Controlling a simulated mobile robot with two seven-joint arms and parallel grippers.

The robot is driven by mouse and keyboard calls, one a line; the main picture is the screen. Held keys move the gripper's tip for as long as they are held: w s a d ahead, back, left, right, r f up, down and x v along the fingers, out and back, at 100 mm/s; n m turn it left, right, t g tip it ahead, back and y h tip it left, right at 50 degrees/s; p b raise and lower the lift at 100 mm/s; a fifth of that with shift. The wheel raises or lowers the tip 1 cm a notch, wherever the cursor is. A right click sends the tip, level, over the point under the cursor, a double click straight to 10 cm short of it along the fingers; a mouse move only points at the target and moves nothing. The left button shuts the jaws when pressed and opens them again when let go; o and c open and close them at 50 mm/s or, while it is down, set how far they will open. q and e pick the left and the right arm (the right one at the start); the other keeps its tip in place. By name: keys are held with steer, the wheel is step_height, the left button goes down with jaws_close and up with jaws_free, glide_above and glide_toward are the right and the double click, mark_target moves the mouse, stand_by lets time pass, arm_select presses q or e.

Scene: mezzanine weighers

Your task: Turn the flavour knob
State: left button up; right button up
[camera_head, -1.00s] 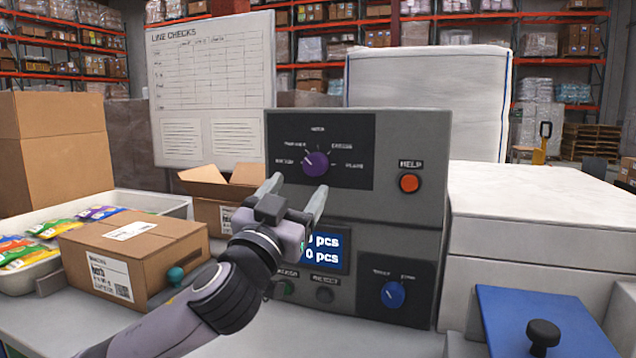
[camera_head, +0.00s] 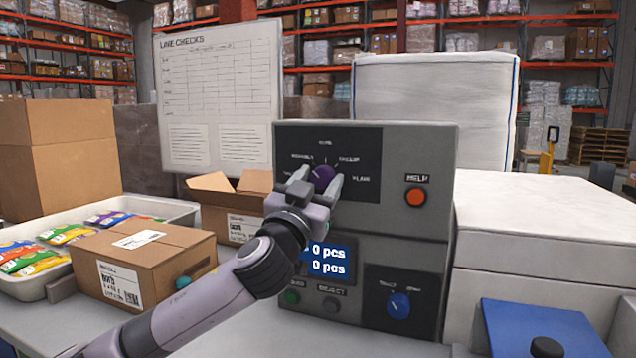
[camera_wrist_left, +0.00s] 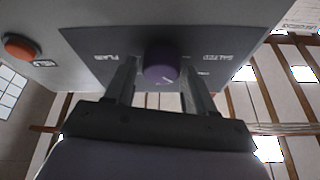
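The purple flavour knob (camera_head: 324,176) sits on the dark upper panel (camera_head: 363,167) of the grey machine, ringed by flavour labels. My left gripper (camera_head: 318,183) is at the knob, with one finger on either side of it. In the left wrist view the knob (camera_wrist_left: 160,60) shows between the two fingertips (camera_wrist_left: 158,70), with a gap on each side, so the gripper is open. The labels PLAIN and SALTED read upside down there. The gripper partly hides the knob and the left-hand labels in the head view. My right gripper is not in view.
An orange HELP button (camera_head: 415,196) is right of the panel. Below are a display (camera_head: 328,260), small buttons and a blue knob (camera_head: 399,305). A closed carton (camera_head: 150,262) and a tray of packets (camera_head: 30,288) stand left; white boxes (camera_head: 540,220) stand right.

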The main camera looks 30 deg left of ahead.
arm_select(q)
steer(key=c, duration=0.6)
